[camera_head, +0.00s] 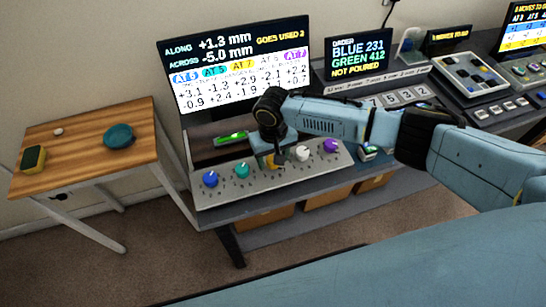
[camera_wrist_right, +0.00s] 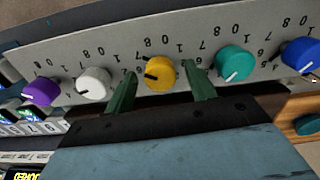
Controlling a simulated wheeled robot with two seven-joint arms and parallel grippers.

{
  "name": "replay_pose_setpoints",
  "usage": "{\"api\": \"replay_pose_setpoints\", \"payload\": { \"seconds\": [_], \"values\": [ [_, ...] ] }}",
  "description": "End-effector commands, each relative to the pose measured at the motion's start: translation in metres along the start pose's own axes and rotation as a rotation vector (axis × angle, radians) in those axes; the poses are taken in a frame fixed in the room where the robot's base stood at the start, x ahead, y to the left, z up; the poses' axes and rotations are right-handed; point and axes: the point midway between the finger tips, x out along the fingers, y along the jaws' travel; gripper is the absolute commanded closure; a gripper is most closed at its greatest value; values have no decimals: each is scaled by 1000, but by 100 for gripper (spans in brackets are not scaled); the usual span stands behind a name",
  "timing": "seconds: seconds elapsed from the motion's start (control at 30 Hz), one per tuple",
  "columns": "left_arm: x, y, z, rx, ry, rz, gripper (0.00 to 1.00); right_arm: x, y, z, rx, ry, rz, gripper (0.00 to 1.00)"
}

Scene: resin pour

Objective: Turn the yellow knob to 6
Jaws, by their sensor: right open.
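The yellow knob (camera_wrist_right: 160,74) sits in the middle of a row on a grey sloped panel (camera_head: 330,165). In the right wrist view a dark mark shows on its left side, and printed numbers arc around it. My right gripper (camera_wrist_right: 159,82) is open, with one green finger on each side of the knob. A gap shows between each finger and the knob, so I see no grip. In the head view the right gripper (camera_head: 272,150) hides most of the knob. My left gripper is not in view.
Blue (camera_head: 210,179), teal (camera_head: 242,170), white (camera_head: 303,153) and purple (camera_head: 331,146) knobs share the panel, with teal and white flanking the yellow one. A green-lit strip (camera_head: 232,138) lies behind. A wooden table (camera_head: 85,150) stands left.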

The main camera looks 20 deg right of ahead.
Motion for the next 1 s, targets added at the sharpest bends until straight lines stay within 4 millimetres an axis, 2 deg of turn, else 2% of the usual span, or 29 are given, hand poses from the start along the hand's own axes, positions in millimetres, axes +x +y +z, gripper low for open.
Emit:
{"api": "replay_pose_setpoints", "payload": {
  "seconds": [0.3, 0.63, 1.0],
  "values": [
    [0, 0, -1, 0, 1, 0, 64, 3, 0, 0, 0, 0, 0, 44],
    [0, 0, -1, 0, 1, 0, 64, 2, 0, 0, 0, 0, 0, 88],
    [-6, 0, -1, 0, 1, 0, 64, 2, 0, 1, -64, -2, -1, 89]
  ]
}}
